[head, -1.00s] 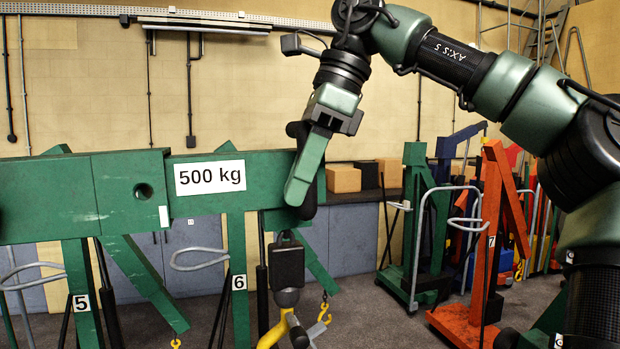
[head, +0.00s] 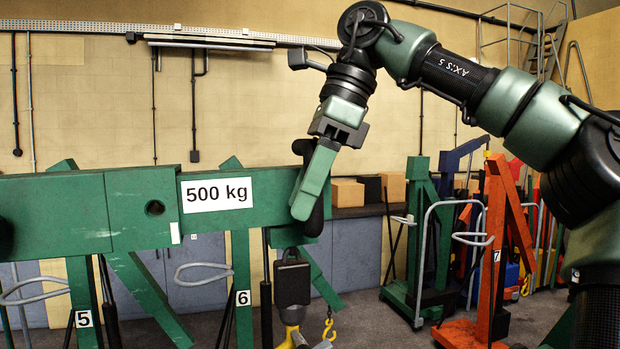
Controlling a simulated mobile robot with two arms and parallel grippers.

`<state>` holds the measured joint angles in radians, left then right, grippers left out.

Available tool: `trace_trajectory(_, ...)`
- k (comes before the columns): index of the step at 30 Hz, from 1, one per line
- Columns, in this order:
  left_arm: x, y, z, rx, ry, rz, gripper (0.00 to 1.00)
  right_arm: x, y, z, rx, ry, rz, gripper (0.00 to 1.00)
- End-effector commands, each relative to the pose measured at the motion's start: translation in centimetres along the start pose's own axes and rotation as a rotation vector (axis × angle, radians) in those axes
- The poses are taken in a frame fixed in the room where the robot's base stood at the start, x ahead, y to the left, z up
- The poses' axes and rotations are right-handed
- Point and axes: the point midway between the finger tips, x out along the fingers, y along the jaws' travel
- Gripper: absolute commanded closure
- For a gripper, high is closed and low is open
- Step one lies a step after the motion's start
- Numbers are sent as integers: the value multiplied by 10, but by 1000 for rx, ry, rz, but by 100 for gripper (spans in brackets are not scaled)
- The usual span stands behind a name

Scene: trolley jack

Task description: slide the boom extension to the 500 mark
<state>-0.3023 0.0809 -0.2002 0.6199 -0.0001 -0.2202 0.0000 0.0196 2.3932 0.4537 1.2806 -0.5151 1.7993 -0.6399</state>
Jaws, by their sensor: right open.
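The boom extension (head: 270,192) is a green beam with a white "500 kg" label (head: 217,194). It comes out of the right end of a thicker green boom sleeve (head: 120,200), which has a round hole near that end. A small white mark (head: 175,232) shows at the sleeve's edge. My right gripper (head: 312,185) is open at the extension's right end, fingers pointing down. One green finger is in front of the beam; a dark part lies behind it. Contact cannot be told. A black block with a hook (head: 292,283) hangs below. My left gripper is not in view.
Green cranes numbered 5 (head: 84,319) and 6 (head: 243,298) stand behind the boom. An orange crane numbered 7 (head: 495,240) and another green crane (head: 420,230) stand at the right. Boxes (head: 347,193) sit on a grey-blue cabinet (head: 352,250). Some grey floor is clear.

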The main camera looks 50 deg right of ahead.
Motion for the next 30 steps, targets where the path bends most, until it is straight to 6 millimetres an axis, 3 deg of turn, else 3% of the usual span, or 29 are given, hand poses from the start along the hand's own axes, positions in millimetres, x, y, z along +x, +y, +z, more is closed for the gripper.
trace_trajectory(9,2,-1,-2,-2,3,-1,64,-48,0,1,0,-3,-2,55)
trace_trajectory(15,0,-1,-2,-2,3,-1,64,-68,1,1,1,1,-1,55)
trace_trajectory(30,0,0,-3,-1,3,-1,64,-72,1,1,-2,-1,1,55)
